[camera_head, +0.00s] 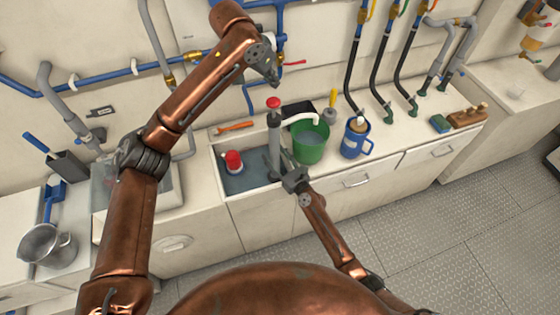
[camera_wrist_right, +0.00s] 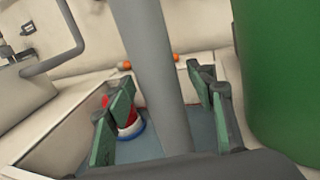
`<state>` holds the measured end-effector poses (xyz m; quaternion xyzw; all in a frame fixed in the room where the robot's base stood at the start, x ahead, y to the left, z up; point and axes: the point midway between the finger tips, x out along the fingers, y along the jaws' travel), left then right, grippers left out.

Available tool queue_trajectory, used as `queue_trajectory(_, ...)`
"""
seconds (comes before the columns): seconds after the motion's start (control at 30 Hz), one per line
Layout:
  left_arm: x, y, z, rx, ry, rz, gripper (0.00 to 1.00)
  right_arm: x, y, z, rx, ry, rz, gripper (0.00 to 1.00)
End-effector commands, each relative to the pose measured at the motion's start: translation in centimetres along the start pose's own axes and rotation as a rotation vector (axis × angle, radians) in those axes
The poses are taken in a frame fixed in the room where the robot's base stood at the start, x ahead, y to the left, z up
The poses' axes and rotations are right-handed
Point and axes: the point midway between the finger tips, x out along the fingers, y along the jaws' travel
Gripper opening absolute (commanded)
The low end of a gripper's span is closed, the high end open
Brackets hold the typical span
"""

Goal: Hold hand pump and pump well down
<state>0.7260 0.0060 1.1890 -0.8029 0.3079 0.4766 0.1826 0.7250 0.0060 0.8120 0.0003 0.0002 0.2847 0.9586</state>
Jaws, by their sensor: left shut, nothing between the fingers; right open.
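The hand pump (camera_head: 274,146) is an upright grey tube with a red knob (camera_head: 273,103) on top and a white spout (camera_head: 302,117) over a green bucket (camera_head: 311,143). It stands in a well (camera_head: 239,186) with dark bluish water. My left gripper (camera_head: 274,80) is shut and empty, just above the red knob and apart from it. My right gripper (camera_head: 290,178) is open at the lower part of the tube. In the right wrist view, its fingers (camera_wrist_right: 165,115) stand on either side of the grey tube (camera_wrist_right: 155,70), with gaps. The tube's foot is hidden.
A red-and-white float (camera_head: 233,161) sits in the well left of the pump. A blue jug (camera_head: 355,140) stands right of the bucket. An orange tool (camera_head: 234,128) lies behind the well. Black hoses (camera_head: 378,75) hang at the back right.

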Motion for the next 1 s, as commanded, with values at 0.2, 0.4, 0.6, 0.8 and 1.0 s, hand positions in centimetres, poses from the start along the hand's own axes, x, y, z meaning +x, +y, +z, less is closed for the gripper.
queue_trajectory(0.2, 0.0, 0.0, 0.0, 0.0, 0.0, 0.0, 0.0, -3.4, -0.1, -0.2, 0.002, 0.002, -0.004, 0.5)
queue_trajectory(0.4, 0.0, 0.0, 0.0, 0.0, 0.0, 0.0, 0.0, -7.7, -0.1, -0.2, 0.001, 0.002, -0.004, 0.5)
queue_trajectory(0.6, 0.0, 0.0, 0.0, 0.0, 0.0, 0.0, 0.0, -10.6, -0.1, -0.1, -0.001, 0.001, -0.002, 0.5)
queue_trajectory(0.8, 0.0, 0.0, 0.0, 0.0, 0.0, 0.0, 0.0, -11.6, 0.0, 0.0, 0.0, 0.0, -0.001, 0.5)
queue_trajectory(1.0, 0.0, 0.0, 0.0, 0.0, 0.0, 0.0, 0.0, -11.6, 0.0, 0.0, 0.0, 0.0, -0.001, 0.5)
